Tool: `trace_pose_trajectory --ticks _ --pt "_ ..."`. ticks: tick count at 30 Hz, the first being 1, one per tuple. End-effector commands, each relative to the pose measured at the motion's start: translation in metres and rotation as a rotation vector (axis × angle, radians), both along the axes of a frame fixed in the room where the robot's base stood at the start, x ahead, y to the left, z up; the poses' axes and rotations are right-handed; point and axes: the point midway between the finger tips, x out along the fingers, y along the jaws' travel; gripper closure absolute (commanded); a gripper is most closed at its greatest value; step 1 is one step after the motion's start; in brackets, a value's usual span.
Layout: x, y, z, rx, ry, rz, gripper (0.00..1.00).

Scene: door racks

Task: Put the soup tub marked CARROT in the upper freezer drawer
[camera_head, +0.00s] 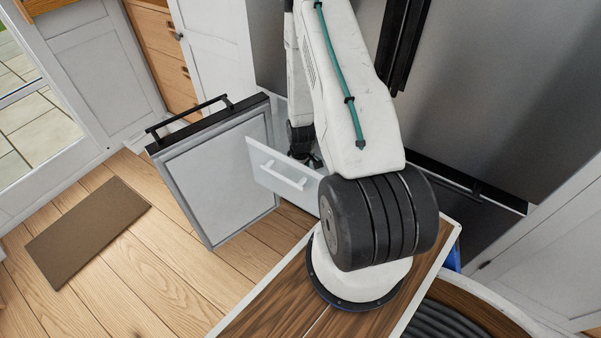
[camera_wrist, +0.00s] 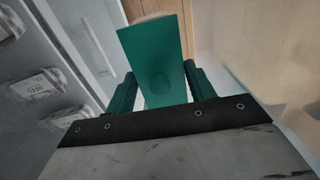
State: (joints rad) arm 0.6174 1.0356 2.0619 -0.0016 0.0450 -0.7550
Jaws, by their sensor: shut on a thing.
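My gripper (camera_head: 305,156) is at the opened freezer, just behind the white front of a pulled-out drawer (camera_head: 284,176). The arm hides most of the drawer, so I cannot tell how deep the gripper is in it. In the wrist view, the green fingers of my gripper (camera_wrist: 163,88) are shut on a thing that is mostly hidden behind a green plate. A pale rounded edge (camera_wrist: 150,17) shows beyond the plate. It may be the tub; no CARROT marking can be read.
The freezer door (camera_head: 222,165) stands open left of the drawer, with a black bar handle. Several white labelled packs (camera_wrist: 40,84) lie at the left of the wrist view. A brown mat (camera_head: 86,230) lies on the floor, with clear floor around it.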

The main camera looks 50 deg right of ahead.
Motion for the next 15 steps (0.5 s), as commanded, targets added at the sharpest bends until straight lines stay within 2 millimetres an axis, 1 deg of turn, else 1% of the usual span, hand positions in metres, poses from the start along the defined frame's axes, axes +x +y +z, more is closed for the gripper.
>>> trace_pose_trajectory --ticks 7,8,9,10,15 --pt "0.0003 -0.0003 -0.0022 -0.001 -0.001 0.000 1.00" --pt "0.0003 -0.0003 -0.0022 0.000 0.000 0.000 0.40" --pt "0.0003 -0.0003 -0.0019 -0.001 -0.001 0.000 0.29" --pt "0.0003 -0.0003 -0.0019 -0.001 -0.001 0.000 0.24" --pt "0.0003 -0.0003 -0.0018 -0.001 -0.001 0.000 0.24"
